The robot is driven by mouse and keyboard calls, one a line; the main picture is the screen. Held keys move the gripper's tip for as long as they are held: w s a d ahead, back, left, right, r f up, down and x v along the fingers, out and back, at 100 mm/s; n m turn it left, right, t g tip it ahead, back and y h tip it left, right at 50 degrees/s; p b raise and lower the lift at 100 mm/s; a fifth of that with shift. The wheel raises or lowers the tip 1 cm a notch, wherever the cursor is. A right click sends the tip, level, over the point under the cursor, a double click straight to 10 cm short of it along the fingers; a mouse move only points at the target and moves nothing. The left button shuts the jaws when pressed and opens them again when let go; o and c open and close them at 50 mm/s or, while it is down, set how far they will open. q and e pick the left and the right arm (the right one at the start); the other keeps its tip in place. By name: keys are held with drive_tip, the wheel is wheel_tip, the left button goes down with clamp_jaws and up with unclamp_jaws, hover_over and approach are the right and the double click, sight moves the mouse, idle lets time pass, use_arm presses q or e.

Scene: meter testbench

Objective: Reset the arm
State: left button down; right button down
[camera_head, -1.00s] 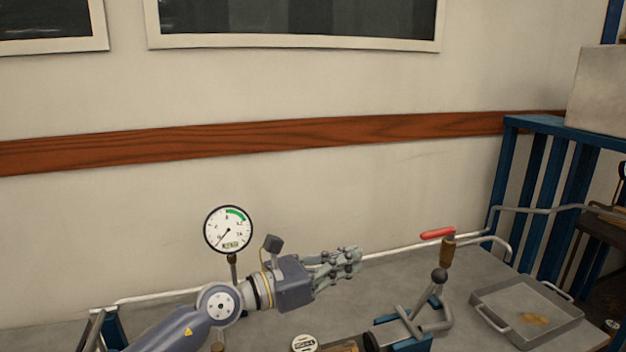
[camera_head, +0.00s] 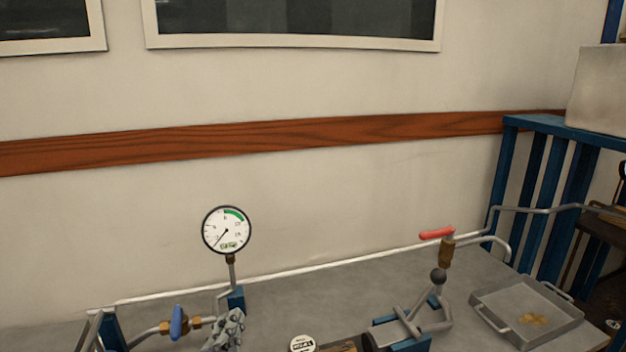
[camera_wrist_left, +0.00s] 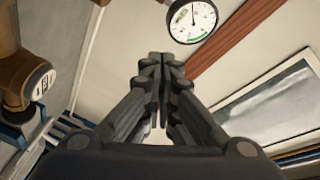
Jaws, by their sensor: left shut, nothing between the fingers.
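My left gripper (camera_head: 228,328) shows at the bottom of the head view, below the pressure gauge (camera_head: 227,230) and just right of the blue valve handle (camera_head: 178,321). In the left wrist view its fingers (camera_wrist_left: 160,62) are together with nothing between them, and the gauge (camera_wrist_left: 192,20) shows beyond them at the top. Most of my left arm is outside the head view. My right gripper is not in view.
A clamp fixture (camera_head: 412,325) and a red-handled valve (camera_head: 437,234) stand right of centre on the grey bench (camera_head: 300,300). A metal tray (camera_head: 500,322) lies at the right. A round white meter face (camera_head: 302,343) is at the bottom.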

use_arm(q)
drive_tip(key=s+a+f+n+g+y, duration=0.1)
drive_tip(key=s+a+f+n+g, duration=0.25)
drive_tip(key=s+f, duration=0.3)
drive_tip(key=s+a+f+n+g, duration=0.2)
drive_tip(key=s+f+n+g, duration=0.15)
drive_tip(key=s+f, duration=0.35)
drive_tip(key=s+f+n+g+h, duration=0.1)
drive_tip(key=s+f+n+g, duration=0.1)
drive_tip(key=s+f+g, duration=0.45)
drive_tip(key=s+f+n+g+h, duration=0.1)
drive_tip(key=s+f, duration=0.3)
drive_tip(key=s, duration=0.6)
wheel_tip(320, 180, down, 27)
drive_tip(key=s, duration=0.2)
drive_tip(key=s+a+f+g+b, duration=0.1)
drive_tip(key=s+a+f+g, duration=0.1)
drive_tip(key=s+f, duration=1.3)
drive_tip(key=shift+s+f+m+y, duration=0.25)
drive_tip(key=shift+s+m+y, duration=0.05)
drive_tip(key=shift+s, duration=0.45)
